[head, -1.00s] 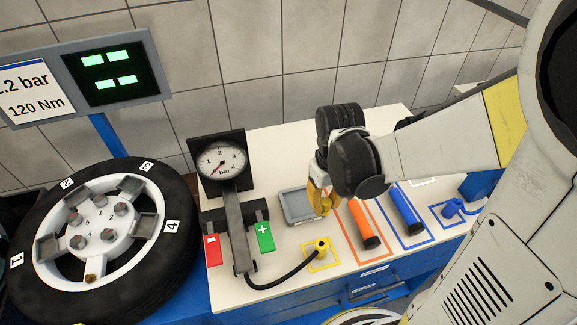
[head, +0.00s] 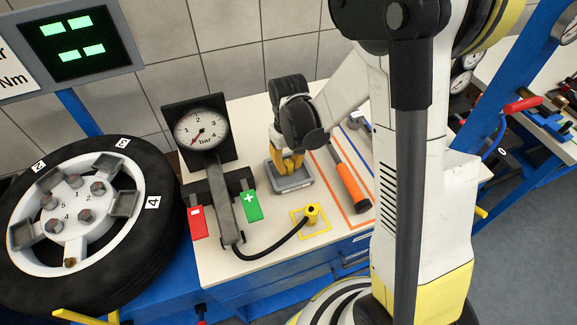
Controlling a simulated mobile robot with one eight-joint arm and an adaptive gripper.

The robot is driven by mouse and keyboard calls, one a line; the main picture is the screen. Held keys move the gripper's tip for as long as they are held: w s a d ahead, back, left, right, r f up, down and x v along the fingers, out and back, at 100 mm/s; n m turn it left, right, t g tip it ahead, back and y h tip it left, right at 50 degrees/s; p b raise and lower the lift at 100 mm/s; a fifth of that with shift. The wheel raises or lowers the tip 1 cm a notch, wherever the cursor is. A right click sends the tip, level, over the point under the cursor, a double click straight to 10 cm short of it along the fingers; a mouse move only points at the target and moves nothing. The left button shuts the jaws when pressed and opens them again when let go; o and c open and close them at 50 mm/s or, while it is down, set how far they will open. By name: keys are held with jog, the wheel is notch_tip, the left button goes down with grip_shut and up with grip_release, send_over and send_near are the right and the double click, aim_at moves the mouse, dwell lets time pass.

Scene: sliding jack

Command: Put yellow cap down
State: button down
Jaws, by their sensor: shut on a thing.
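My gripper (head: 290,172) has yellow fingers and points down at the small grey tray (head: 292,186) on the white bench top. The fingertips are over or inside the tray; I cannot tell whether they touch its floor. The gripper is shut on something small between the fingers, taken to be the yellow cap. The cap itself cannot be made out against the yellow fingers.
A yellow hose end (head: 312,214) stands in a yellow outlined square in front of the tray. An orange-handled tool (head: 350,186) lies to the right. The pressure gauge (head: 201,129) and wheel (head: 75,215) are to the left.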

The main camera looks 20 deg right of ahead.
aim_at(289, 163)
jog(key=shift+f, duration=0.15)
jog(key=c, duration=1.3)
grip_release()
jog(key=shift+o, duration=0.2)
jog(key=shift+r, duration=0.2)
notch_tip(289, 163, up, 12)
jog(key=p, duration=0.4)
jog(key=s+r+m+t, duration=0.1)
jog(key=s+r+t, duration=0.6)
jog(key=s+r, duration=0.5)
jog(key=shift+s+m, duration=0.3)
jog(key=shift+s, duration=0.25)
